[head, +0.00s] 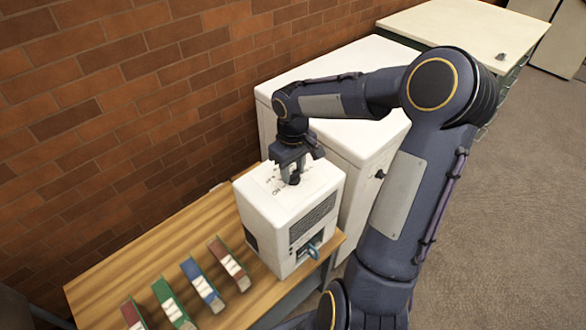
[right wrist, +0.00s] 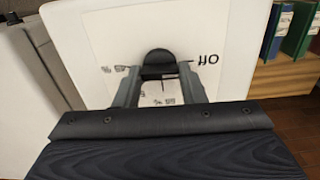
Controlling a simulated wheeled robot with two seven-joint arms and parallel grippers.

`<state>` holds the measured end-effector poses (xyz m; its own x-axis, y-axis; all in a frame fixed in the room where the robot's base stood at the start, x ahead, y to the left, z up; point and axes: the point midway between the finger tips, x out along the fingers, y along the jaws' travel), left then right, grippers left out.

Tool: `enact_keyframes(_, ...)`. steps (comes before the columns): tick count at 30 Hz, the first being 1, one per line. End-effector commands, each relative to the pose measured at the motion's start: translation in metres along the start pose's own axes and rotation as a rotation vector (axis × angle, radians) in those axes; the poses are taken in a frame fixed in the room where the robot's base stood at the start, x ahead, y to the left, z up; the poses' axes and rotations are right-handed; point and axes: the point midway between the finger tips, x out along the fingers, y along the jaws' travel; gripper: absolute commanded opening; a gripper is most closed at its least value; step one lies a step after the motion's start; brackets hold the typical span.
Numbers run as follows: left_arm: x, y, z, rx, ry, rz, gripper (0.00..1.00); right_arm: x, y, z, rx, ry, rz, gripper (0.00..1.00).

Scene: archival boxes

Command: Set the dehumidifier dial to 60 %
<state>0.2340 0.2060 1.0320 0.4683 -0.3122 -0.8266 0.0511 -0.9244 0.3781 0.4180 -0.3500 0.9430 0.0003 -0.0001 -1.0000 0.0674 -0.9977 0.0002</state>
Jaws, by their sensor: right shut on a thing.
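The dehumidifier (head: 262,208) is a white box with a dark grille, standing on a wooden table. Its top carries a printed scale and a black dial (right wrist: 158,57). My right gripper (head: 293,176) reaches down onto the top of the box. In the right wrist view the two fingers (right wrist: 160,78) stand on either side of the dial and are shut on it. The word OFF shows upside down to the right of the dial. The other marks are partly hidden by the fingers or too small to read, so I cannot tell the dial's setting. My left gripper is out of view.
Several coloured binders (head: 202,284) stand on the wooden table (head: 130,268) left of the dehumidifier. A larger white cabinet (head: 340,65) stands close behind it, with a brick wall (head: 120,95) along the left. Open grey floor (head: 510,190) lies to the right.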

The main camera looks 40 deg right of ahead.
Motion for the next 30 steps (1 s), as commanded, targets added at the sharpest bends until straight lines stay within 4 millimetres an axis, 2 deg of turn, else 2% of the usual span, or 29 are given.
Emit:
enact_keyframes(8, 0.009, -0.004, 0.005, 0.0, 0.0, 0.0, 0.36, 0.002, 0.0, 0.0, 0.134, 0.001, 0.002, 0.14)
enact_keyframes(21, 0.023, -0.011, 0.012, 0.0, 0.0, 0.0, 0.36, 0.001, 0.0, -0.001, 0.5, 0.002, 0.0, 0.14)
enact_keyframes(30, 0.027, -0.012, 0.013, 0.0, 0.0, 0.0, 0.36, 0.0, 0.0, 0.0, 0.683, 0.0, 0.0, 0.14)
